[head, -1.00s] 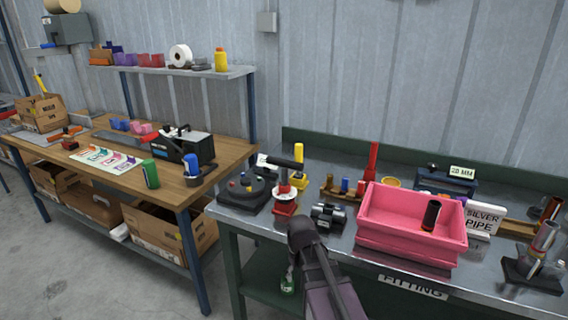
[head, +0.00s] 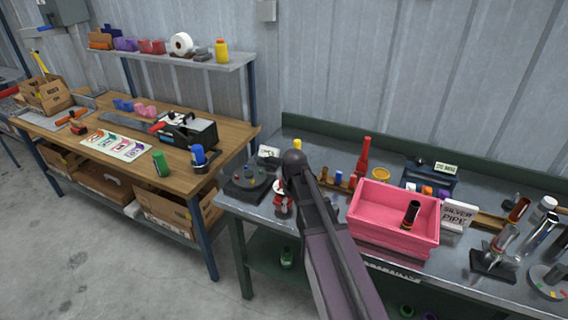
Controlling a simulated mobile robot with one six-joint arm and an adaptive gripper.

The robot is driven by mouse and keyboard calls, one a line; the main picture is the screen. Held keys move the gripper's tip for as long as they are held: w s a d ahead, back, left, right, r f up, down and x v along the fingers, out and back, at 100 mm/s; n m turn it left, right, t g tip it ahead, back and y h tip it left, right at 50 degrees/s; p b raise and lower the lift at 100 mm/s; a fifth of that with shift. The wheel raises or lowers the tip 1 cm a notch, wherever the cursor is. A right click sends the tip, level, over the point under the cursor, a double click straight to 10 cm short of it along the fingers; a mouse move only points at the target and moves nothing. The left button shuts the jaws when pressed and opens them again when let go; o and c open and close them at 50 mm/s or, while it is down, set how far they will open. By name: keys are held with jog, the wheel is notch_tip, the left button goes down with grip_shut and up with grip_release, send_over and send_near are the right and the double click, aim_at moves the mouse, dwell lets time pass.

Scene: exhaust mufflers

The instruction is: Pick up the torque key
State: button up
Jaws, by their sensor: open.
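I cannot tell for sure which item is the torque key. A red and white piece (head: 281,200) stands upright on the metal bench (head: 262,213), just left of my arm. My dark arm rises from the bottom edge and ends in a rounded joint in front of the bench. My gripper does not show in this view.
A pink bin (head: 385,235) holds a dark cylinder (head: 411,214). A wooden bench (head: 75,135) is at left.

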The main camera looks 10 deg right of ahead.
jog(key=w+r+n+p, duration=0.1)
jog(key=w+r+p, duration=0.4)
jog(key=r, duration=0.1)
jog(key=w+r+n+p, duration=0.2)
jog(key=w+r+p, duration=0.3)
jog(key=w+r+n+p, duration=0.1)
jog(key=w+r+p, duration=0.3)
jog(key=r+p, duration=0.2)
jog(key=shift+w+r+n, duration=0.3)
jog(key=shift+w+n, duration=0.1)
jog(key=shift+f, duration=0.25)
notch_tip(320, 180, down, 8)
jog(key=b, duration=0.8)
jog(key=shift+f+b, duration=0.15)
jog(key=shift+b, duration=0.25)
jog(key=shift+f, duration=0.1)
jog(key=shift+f+b, duration=2.5)
jog(key=shift+b, duration=0.1)
grip_shut()
